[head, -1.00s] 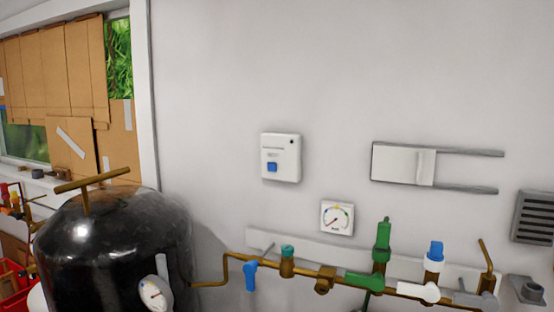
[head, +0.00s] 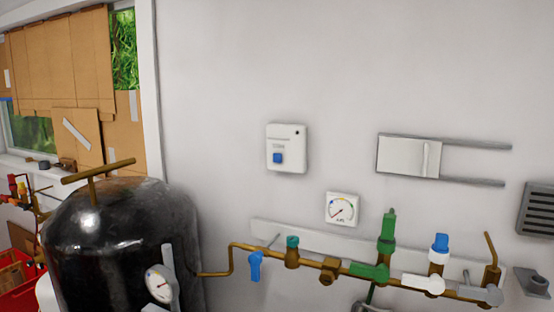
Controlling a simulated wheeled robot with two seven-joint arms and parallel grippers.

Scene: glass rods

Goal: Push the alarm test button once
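A white alarm box (head: 287,141) is fixed to the wall near the middle of the head view. Nothing covers the button. Neither of my grippers shows in the head view.
A black tank (head: 120,240) with a brass T-handle stands at the lower left. A brass pipe with several coloured valves (head: 370,270) runs below the box. A dial gauge (head: 341,209) and a sliding panel (head: 408,157) are on the wall. A red crate (head: 20,283) is far left.

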